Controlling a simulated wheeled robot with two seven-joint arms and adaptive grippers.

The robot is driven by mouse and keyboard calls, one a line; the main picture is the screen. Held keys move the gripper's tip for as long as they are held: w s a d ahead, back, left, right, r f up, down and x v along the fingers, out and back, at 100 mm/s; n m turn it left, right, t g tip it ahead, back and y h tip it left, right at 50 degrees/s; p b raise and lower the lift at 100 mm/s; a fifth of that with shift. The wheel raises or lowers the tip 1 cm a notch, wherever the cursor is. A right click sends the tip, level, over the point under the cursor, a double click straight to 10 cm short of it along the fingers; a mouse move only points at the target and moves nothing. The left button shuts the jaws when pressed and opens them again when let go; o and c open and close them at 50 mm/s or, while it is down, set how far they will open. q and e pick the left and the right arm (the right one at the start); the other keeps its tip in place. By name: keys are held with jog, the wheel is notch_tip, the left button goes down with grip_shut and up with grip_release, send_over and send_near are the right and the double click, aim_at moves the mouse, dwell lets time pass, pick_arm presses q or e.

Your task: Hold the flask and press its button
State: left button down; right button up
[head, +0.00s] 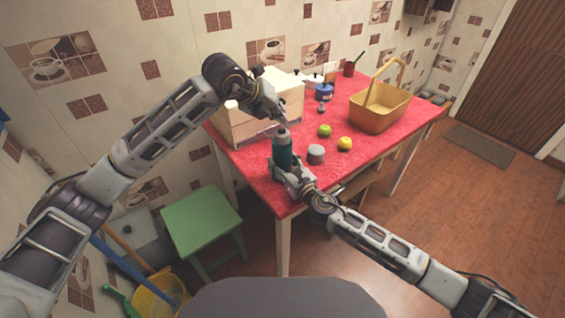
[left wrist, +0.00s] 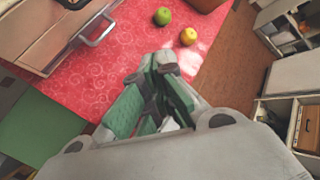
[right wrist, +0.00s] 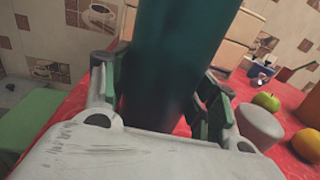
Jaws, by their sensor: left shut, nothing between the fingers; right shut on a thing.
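The teal flask (head: 282,152) stands upright at the near left part of the red table, with a grey top. It fills the middle of the right wrist view (right wrist: 172,60). My right gripper (head: 281,167) is shut on the flask's lower body, one finger on each side (right wrist: 160,95). My left gripper (head: 283,124) is shut and empty, its fingertips just above the flask's top. The button cannot be made out.
Beside the flask are a grey cylinder (head: 316,154), a green apple (head: 324,130) and a yellow fruit (head: 344,144). A wooden drawer box (head: 246,127) stands behind at left. A yellow basket (head: 380,108) is farther right. A green stool (head: 200,222) stands below the table's left.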

pick_arm(q)
notch_tip(320, 180, up, 4)
jog(key=shift+r, duration=0.25)
dwell(0.5)
pick_arm(e)
jog(key=o, duration=1.6)
jog(key=shift+v, duration=5.95)
